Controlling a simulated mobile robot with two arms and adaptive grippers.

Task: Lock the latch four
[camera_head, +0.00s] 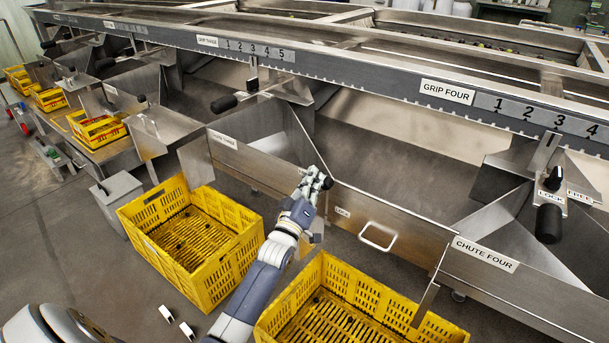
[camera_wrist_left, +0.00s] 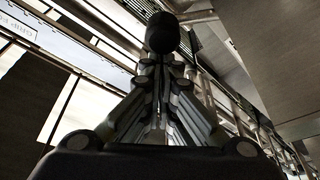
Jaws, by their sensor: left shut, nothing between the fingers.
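The latch four plate (camera_head: 567,190) sits under the grip four scale at the right of the head view. It is marked LOCK and FREE and has a small black knob (camera_head: 554,178); I cannot tell clearly which side the knob is on. A larger black handle (camera_head: 549,224) hangs just below. My left gripper (camera_head: 322,180) is shut and empty, far left of the latch, above the gap between the yellow crates. My right gripper is out of view.
The chute four panel (camera_head: 485,254) juts out below the latch. A bare metal handle (camera_head: 378,237) is on the front panel. Yellow crates stand on the floor, one at left (camera_head: 190,240) and one at bottom centre (camera_head: 350,310). Another black handle (camera_head: 224,104) is at upper left.

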